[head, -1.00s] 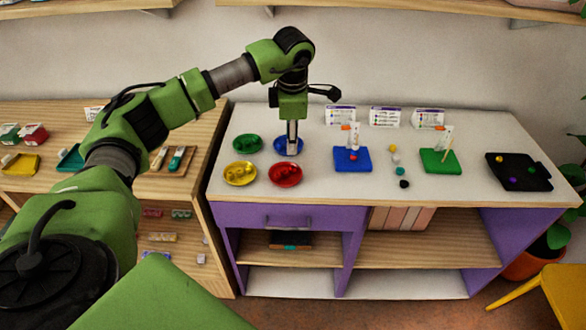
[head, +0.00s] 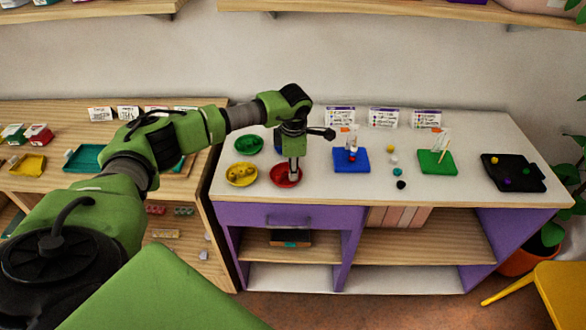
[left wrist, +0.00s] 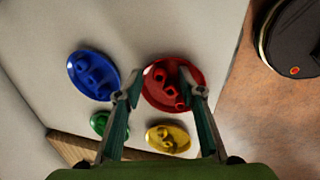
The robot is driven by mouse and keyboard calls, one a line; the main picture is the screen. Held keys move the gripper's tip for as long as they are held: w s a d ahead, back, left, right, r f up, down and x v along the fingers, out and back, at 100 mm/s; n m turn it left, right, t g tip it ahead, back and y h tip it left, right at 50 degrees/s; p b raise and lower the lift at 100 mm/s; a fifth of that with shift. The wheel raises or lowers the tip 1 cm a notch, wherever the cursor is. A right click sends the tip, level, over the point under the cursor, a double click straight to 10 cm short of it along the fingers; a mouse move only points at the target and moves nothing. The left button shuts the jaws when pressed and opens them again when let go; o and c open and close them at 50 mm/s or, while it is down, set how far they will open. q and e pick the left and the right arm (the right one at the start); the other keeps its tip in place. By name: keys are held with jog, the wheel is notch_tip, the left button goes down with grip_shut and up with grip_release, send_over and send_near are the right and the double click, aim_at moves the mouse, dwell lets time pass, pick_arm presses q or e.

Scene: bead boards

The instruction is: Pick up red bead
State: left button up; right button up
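Several red beads (left wrist: 170,90) lie in a red dish (left wrist: 152,76) at the front left of the white table. In the head view the red dish (head: 278,181) is partly hidden by my left gripper (head: 294,177), which points straight down over it. In the left wrist view my left gripper (left wrist: 158,82) has its two fingers spread apart, with the red dish and its beads beyond and between the fingertips. No bead is held. Another red bead (head: 351,160) appears on the blue board (head: 360,167). My right gripper is not in view.
A yellow dish (head: 241,185), a green dish (head: 248,153) and a blue dish (left wrist: 77,84) with beads stand close around the red one. A green board (head: 436,171), loose beads (head: 393,160) and a black tray (head: 496,181) lie to the right.

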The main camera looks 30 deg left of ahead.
pick_arm(q)
jog(key=shift+s+f, duration=0.1)
jog(key=shift+f, duration=0.05)
jog(key=c, duration=0.7)
jog(key=shift+s+d, duration=0.1)
jog(key=shift+c, duration=0.5)
